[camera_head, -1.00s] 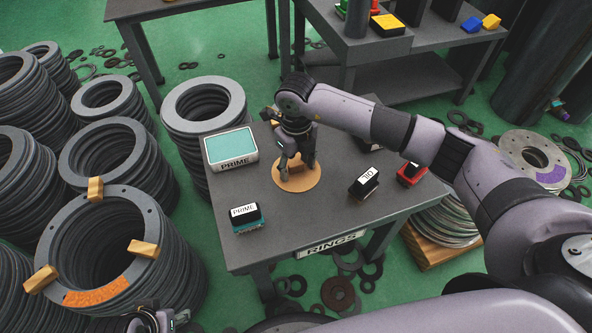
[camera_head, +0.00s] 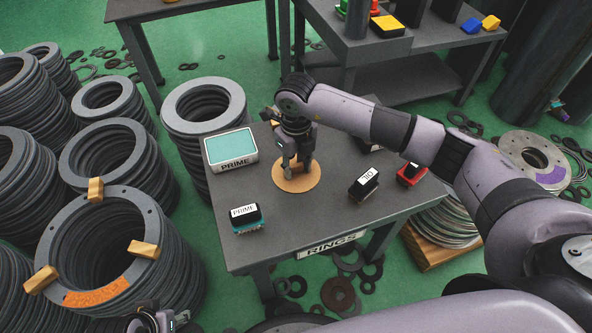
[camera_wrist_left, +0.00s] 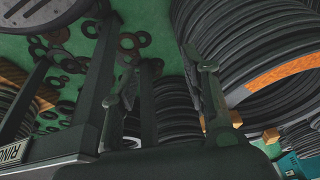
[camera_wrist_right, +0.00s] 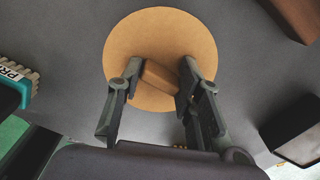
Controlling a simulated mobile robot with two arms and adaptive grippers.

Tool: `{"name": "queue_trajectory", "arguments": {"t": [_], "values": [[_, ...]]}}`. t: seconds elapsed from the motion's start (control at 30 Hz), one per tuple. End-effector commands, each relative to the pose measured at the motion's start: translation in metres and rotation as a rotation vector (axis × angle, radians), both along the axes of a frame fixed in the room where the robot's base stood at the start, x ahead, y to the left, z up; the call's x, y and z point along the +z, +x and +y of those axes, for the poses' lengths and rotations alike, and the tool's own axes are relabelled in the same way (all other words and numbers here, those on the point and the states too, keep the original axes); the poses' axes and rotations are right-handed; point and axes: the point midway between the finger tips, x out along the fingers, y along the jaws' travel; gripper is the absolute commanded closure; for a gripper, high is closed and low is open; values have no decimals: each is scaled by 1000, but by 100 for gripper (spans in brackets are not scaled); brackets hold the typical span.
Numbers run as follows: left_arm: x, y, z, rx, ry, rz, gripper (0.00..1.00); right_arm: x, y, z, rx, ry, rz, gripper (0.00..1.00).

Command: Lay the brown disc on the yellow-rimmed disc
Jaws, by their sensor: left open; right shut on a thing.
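The brown disc (camera_head: 311,181) lies flat on the dark table (camera_head: 300,218), with a small brown block handle (camera_wrist_right: 158,77) standing on its middle. The disc fills the upper middle of the right wrist view (camera_wrist_right: 160,30). My right gripper (camera_head: 297,172) points down over the disc, its fingers shut on the handle from both sides. The disc appears to rest on the tabletop. I cannot make out a yellow-rimmed disc in any view. My left gripper (camera_wrist_left: 160,80) is open and empty; only part of it shows at the bottom of the head view (camera_head: 157,321).
On the table are a PRIME box with teal top (camera_head: 231,148), a PRIME stamp (camera_head: 245,216), an OIL stamp (camera_head: 364,184) and a red-based block (camera_head: 411,173). Stacked grey rings (camera_head: 128,220) stand left. Bare tabletop lies in front of the disc.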

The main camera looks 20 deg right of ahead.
Motion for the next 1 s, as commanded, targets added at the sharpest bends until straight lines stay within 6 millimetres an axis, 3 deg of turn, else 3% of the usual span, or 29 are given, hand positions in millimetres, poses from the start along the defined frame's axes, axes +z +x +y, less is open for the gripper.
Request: {"name": "queue_trajectory", "arguments": {"t": [0.2, 1.0], "values": [[-1, 1, 0, 0, -1, -5, 58, -1, -3, -1, -1, -5, 9, 94], [-50, 9, -4, -6, -1, 24, 58, 20, -1, -1, 0, -1, 4, 94]]}}
